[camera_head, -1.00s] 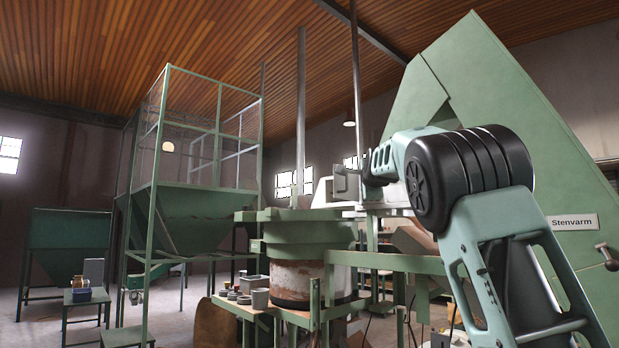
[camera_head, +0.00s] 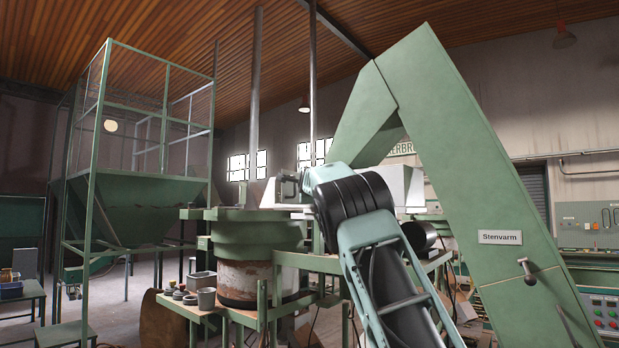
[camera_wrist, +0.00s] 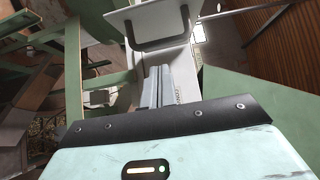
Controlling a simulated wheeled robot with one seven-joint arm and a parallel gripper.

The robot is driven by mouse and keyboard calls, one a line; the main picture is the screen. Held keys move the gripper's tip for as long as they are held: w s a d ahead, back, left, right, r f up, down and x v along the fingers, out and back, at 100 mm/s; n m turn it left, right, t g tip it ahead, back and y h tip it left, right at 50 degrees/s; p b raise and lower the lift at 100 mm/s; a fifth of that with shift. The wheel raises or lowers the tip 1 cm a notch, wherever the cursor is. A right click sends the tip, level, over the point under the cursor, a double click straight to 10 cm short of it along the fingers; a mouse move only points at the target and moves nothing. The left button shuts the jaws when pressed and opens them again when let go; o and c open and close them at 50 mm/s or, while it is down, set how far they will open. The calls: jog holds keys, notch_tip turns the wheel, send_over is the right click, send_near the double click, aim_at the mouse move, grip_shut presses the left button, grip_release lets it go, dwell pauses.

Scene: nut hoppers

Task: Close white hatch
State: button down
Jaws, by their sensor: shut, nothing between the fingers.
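In the wrist view a white panel (camera_wrist: 148,18), which looks like the hatch, stands at the top with a dark bar handle (camera_wrist: 156,43) along its lower side. A white body with partly readable lettering lies behind it. My gripper's fingers (camera_wrist: 157,84) are shut and empty, pointing up toward the bar; I cannot tell whether they touch it. In the head view my gripper (camera_head: 284,184) is small and beside a pale panel (camera_head: 268,193) above the green drum. My arm hides part of the white housing (camera_head: 402,184).
A green drum machine (camera_head: 245,238) stands below the gripper, with a bench of small pots (camera_head: 203,298) in front. A tall green conveyor marked Stenvarm (camera_head: 460,170) rises at the right. A mesh-sided hopper (camera_head: 145,200) stands at the left. Some floor is clear between them.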

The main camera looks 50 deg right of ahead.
jog(key=shift+w+a+p, duration=0.1)
jog(key=shift+w+p, duration=0.55)
jog(key=shift+w, duration=0.4)
jog(key=shift+w+a, duration=0.1)
jog(key=shift+a, duration=0.05)
